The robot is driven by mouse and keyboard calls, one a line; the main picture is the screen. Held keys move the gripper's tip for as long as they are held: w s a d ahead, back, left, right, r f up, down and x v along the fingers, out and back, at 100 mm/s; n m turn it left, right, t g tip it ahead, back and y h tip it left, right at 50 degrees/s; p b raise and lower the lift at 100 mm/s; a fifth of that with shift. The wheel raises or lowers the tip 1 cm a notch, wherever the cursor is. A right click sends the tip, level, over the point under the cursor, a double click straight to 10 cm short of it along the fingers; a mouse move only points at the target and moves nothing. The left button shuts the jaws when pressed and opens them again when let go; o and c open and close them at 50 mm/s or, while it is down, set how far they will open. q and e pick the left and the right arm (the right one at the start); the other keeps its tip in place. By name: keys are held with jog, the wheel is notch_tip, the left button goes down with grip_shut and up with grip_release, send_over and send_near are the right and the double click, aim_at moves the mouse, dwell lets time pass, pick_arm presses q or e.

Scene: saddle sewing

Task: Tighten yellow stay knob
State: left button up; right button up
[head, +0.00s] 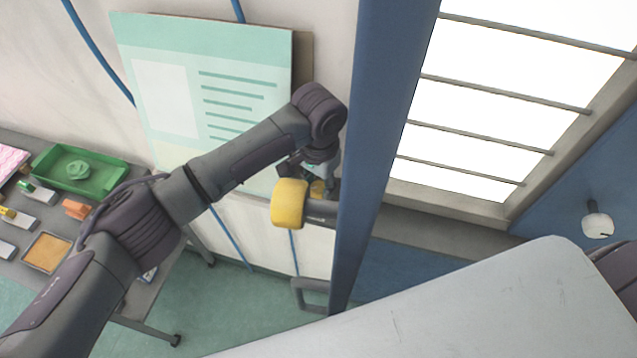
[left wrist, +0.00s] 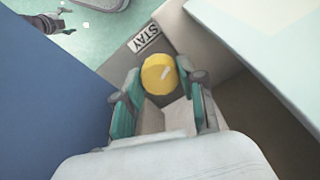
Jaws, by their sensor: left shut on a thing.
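A larger yellow rounded piece (head: 288,204) on a dark bar is close beside my left gripper. A tall blue post (head: 378,130) stands just right of it. A grey table (head: 20,205) with a green tray (head: 105,178) is at the left. A mint board (head: 240,60) hangs behind.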

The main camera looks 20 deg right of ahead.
aim_at(318, 188)
pick_arm(q)
jog(key=m, duration=0.4)
jog(key=shift+m, duration=0.3)
jog(key=shift+r, duration=0.1)
jog(key=o, duration=1.1)
jog(key=shift+o, duration=0.2)
jog(key=shift+r, duration=0.15)
notch_tip(318, 188, up, 12)
jog(key=shift+f, duration=0.2)
